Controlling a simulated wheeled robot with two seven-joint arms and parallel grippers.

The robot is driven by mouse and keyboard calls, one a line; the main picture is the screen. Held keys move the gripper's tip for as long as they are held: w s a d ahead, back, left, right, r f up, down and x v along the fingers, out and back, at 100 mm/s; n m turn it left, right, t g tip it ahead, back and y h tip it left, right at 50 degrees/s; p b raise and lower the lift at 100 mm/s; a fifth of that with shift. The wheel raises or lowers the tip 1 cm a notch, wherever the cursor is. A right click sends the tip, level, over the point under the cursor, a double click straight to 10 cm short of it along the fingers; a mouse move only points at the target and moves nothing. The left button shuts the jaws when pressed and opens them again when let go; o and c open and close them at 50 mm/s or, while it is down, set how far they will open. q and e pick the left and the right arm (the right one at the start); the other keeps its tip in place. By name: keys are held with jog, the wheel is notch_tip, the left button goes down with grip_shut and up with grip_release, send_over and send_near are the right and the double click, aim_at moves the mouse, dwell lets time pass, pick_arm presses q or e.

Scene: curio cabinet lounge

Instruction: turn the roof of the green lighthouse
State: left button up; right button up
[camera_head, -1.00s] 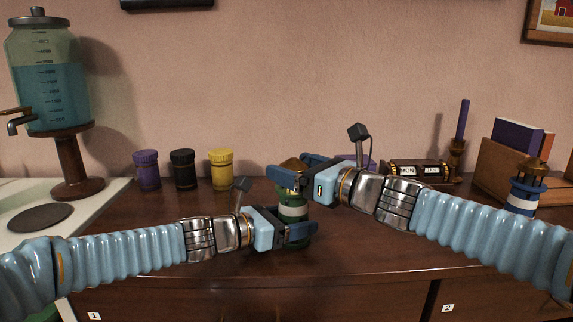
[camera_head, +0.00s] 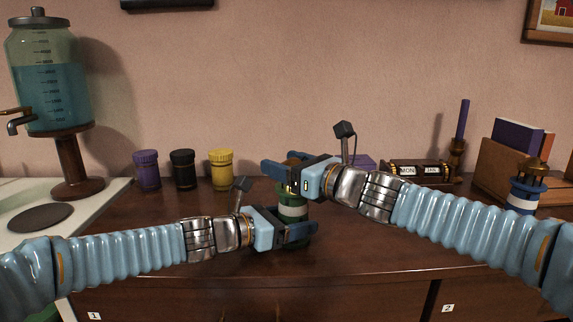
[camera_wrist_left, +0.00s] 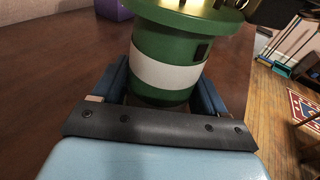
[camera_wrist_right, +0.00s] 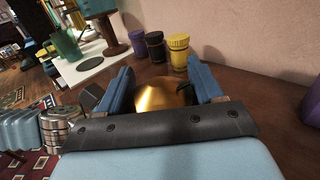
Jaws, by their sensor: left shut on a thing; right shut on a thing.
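The green lighthouse (camera_head: 293,212) stands upright on the dark wooden cabinet top, mostly hidden behind my grippers in the head view. In the left wrist view its green body (camera_wrist_left: 172,60) has a white band and a small dark window. My left gripper (camera_head: 300,232) is shut around the lower body, a finger on each side. My right gripper (camera_head: 288,176) is at the top, shut on the brass roof. The domed roof (camera_wrist_right: 163,95) shows between its fingers in the right wrist view.
Purple (camera_head: 147,170), black (camera_head: 183,169) and yellow (camera_head: 221,169) jars stand at the back left. A drink dispenser (camera_head: 50,95) is far left. A day-and-month block calendar (camera_head: 420,171), a candle holder (camera_head: 457,158) and a blue lighthouse (camera_head: 523,195) are right. The front middle is clear.

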jog(key=shift+r+m+t+h, duration=0.25)
jog(key=shift+m+t+h, duration=0.05)
jog(key=shift+t, duration=0.1)
jog(key=shift+d+f+m+t+h, duration=0.1)
jog(key=shift+m+t+h, duration=0.25)
jog(key=shift+h, duration=0.25)
jog(key=o, duration=1)
jog(key=shift+f, duration=0.15)
jog(key=v, duration=1.2)
